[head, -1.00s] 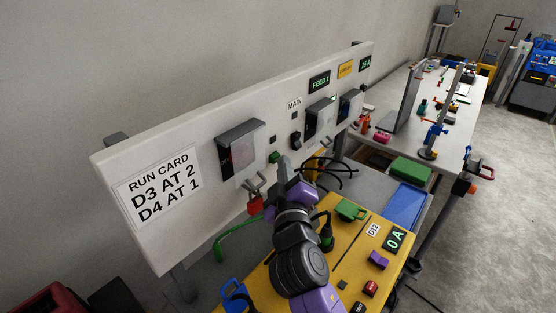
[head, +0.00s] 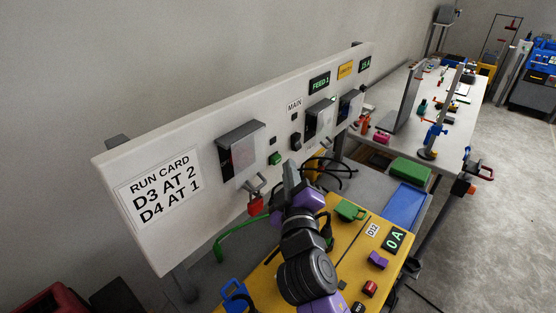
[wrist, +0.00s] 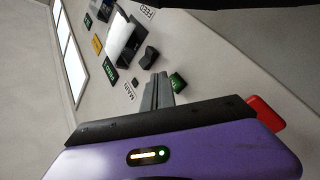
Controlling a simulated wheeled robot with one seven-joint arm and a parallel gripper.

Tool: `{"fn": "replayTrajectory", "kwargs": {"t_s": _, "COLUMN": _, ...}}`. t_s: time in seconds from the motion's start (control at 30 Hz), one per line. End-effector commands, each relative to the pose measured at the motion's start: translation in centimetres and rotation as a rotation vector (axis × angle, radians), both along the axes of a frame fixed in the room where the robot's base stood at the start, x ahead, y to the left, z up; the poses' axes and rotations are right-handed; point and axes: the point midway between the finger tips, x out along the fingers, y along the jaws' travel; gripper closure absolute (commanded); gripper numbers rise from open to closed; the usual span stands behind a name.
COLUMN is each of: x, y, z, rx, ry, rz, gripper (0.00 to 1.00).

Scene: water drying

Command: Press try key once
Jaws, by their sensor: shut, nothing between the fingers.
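No key with a readable "try" mark shows. A green button (head: 275,158) is on the upright white panel (head: 190,150); it also shows in the wrist view (wrist: 177,82). A black switch (head: 295,141) is up and right of it, under the MAIN label (head: 294,104). My gripper (head: 289,166) is shut and empty, in front of the panel, just right of and slightly below the green button in the head view. In the wrist view its fingertips (wrist: 158,78) point at the panel between the MAIN label and the green button. Contact cannot be told.
Hooded boxes (head: 240,138) stick out of the panel. A red padlock (head: 255,205) hangs left of my gripper. Below is a yellow bench top (head: 345,245) with a D12 label, a 0 A display (head: 394,239) and small blocks. Black cables (head: 335,165) loop right of my gripper.

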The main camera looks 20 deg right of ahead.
Motion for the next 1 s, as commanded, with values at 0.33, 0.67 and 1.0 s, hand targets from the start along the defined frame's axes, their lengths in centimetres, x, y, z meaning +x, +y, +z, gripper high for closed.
{"fn": "replayTrajectory", "kwargs": {"t_s": 0.33, "x": -2.4, "y": -1.7, "z": 0.1, "rx": 0.001, "ry": 0.002, "rz": -0.002, "gripper": 1.00}}
{"fn": "replayTrajectory", "kwargs": {"t_s": 0.67, "x": -4.1, "y": -2.7, "z": 0.0, "rx": -0.001, "ry": 0.000, "rz": 0.000, "gripper": 1.00}}
{"fn": "replayTrajectory", "kwargs": {"t_s": 1.0, "x": -4.1, "y": -2.8, "z": 0.0, "rx": 0.000, "ry": 0.000, "rz": 0.000, "gripper": 1.00}}
